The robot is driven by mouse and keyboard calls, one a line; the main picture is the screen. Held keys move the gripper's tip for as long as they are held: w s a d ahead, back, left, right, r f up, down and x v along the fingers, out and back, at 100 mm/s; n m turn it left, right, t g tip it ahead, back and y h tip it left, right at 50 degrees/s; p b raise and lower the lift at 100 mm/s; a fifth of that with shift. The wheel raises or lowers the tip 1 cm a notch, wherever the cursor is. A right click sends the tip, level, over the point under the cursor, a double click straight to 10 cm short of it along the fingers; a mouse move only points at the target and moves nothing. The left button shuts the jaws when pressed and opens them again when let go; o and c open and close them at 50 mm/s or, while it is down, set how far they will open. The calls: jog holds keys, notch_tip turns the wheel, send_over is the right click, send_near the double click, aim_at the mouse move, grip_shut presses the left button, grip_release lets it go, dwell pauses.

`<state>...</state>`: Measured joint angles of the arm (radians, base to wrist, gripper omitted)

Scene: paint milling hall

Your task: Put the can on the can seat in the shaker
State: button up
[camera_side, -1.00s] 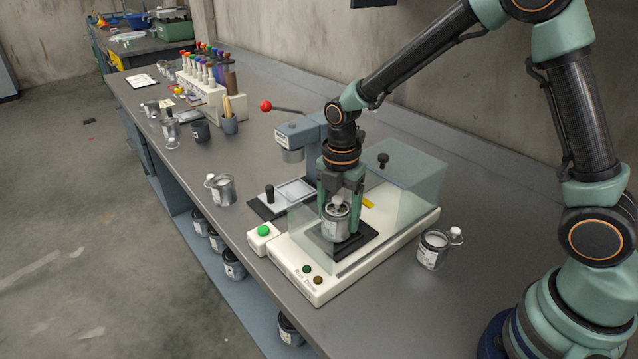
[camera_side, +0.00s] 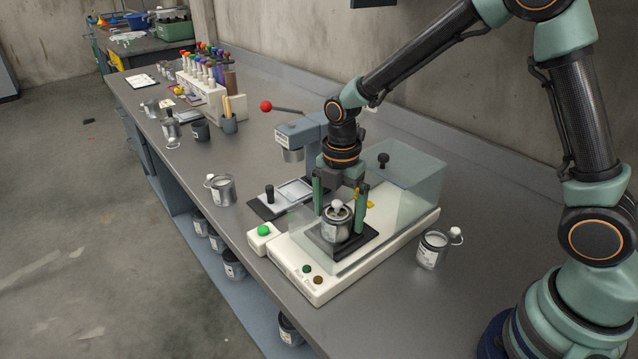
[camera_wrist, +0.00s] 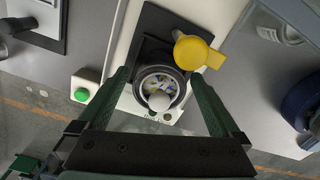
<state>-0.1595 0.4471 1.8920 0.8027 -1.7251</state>
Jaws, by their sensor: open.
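The can (camera_side: 336,224), a small metal tin with a white knob on its lid, stands upright on the black can seat (camera_side: 366,238) of the white shaker (camera_side: 318,288). In the wrist view the can (camera_wrist: 155,85) lies between my two green fingers, with a gap on each side, and the black seat (camera_wrist: 150,25) shows around it. My gripper (camera_side: 338,222) is open around the can. In the wrist view a yellow clamp piece (camera_wrist: 196,53) sits beside the can's rim.
The shaker's clear cover (camera_side: 412,190) stands behind the seat. A green button (camera_side: 263,230) is at the shaker's left. Other cans stand on the bench to the left (camera_side: 221,189) and right (camera_side: 431,250). A grey press (camera_side: 298,135) stands behind.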

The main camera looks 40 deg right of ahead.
notch_tip(320, 180, up, 11)
jog(key=shift+f, duration=0.1)
jog(key=s+d+r+m+t, duration=0.2)
jog(key=s+m, duration=0.4)
jog(key=m, duration=0.4)
jog(key=s+d+r+m+t, duration=0.3)
jog(key=s+d+r+m, duration=0.1)
jog(key=m, duration=0.7)
jog(key=shift+s+d+m+t, duration=0.25)
jog(key=shift+s+m+t, duration=0.05)
jog(key=shift+s, duration=0.55)
jog(key=shift+r, duration=0.15)
